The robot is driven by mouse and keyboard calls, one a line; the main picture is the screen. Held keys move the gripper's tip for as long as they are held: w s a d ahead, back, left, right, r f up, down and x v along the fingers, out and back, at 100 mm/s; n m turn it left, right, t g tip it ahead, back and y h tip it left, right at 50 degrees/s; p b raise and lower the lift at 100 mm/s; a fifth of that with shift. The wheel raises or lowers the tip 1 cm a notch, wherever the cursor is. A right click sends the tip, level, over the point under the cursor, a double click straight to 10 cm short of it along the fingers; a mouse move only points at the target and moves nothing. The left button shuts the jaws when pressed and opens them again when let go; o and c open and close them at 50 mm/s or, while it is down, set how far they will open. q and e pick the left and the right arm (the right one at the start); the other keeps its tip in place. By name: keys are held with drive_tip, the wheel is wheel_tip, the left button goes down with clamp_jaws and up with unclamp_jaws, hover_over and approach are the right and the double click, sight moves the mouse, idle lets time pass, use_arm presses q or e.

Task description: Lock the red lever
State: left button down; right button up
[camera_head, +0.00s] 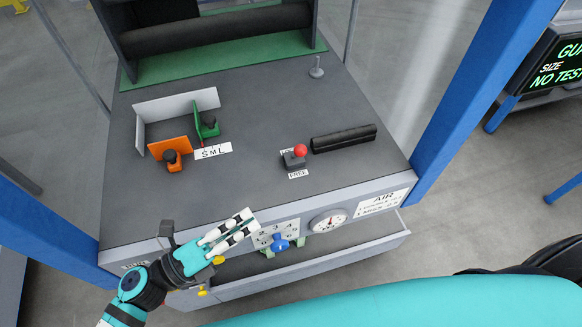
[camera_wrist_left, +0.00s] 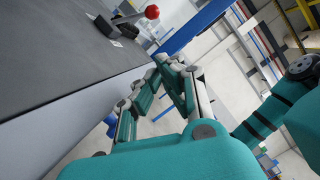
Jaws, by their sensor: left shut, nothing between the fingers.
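The red lever (camera_head: 300,151) is a red ball on a short dark base on the grey table top, right of centre in the head view. A label reading "FREE" (camera_head: 298,174) lies at its near side. The lever also shows at the top of the left wrist view (camera_wrist_left: 152,12), tilted to the right on its dark base. My left gripper (camera_head: 246,222) is shut and empty over the table's front edge, left of and nearer than the lever, and apart from it. It also shows in the left wrist view (camera_wrist_left: 168,62). My right gripper is not in view.
A black bar (camera_head: 343,138) lies right of the lever. Orange (camera_head: 171,154) and green (camera_head: 207,123) blocks stand at the left by an "SML" label. A blue knob (camera_head: 280,243) and a gauge (camera_head: 329,221) are on the front panel. Blue posts (camera_head: 480,85) flank the table.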

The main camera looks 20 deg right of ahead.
sight(297, 154)
use_arm(q)
drive_tip(key=p+x, duration=0.2)
drive_tip(key=x, duration=0.8)
drive_tip(key=shift+w+p, duration=0.1)
drive_tip(key=shift+p, duration=0.3)
drive_tip(key=shift+w+d+r+p, duration=0.2)
drive_tip(key=shift+w+d+r, duration=0.1)
drive_tip(key=shift+w, duration=0.2)
drive_tip(key=shift+w+d+r+p, duration=0.2)
drive_tip(key=shift+w+d, duration=0.1)
drive_tip(key=shift+w, duration=0.25)
drive_tip(key=shift+w+d+r, duration=0.1)
drive_tip(key=shift+w+d, duration=0.15)
drive_tip(key=shift+w, duration=0.35)
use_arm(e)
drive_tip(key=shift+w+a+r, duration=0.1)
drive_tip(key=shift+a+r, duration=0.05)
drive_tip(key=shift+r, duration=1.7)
